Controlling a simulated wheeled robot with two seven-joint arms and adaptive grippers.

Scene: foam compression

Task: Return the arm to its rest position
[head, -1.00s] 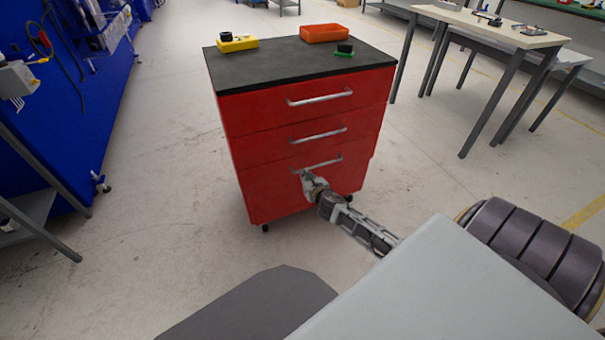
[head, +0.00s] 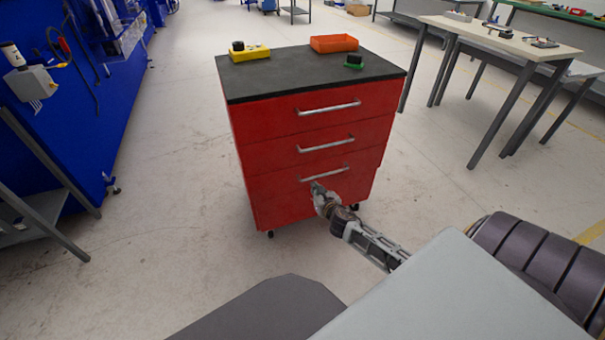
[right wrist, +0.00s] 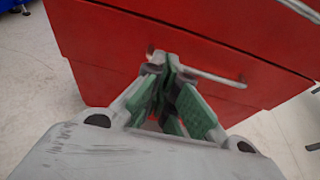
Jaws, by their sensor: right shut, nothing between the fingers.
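My right gripper (head: 316,186) is at the front of the red drawer cabinet (head: 262,122), just below the left part of the lowest drawer's handle (head: 338,172). The right wrist view shows its green-padded fingers (right wrist: 168,64) shut with nothing between them. They overlap the metal handle (right wrist: 215,77) in that view; I cannot tell whether they touch it. All three drawers look closed or nearly so. My left gripper is not in view.
The cabinet's dark top (head: 300,72) holds a yellow block (head: 250,53) with a black piece, an orange tray (head: 334,43) and a green piece (head: 354,66). A blue panel wall (head: 75,120) stands left, a workbench (head: 505,38) right. Floor around the cabinet is clear.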

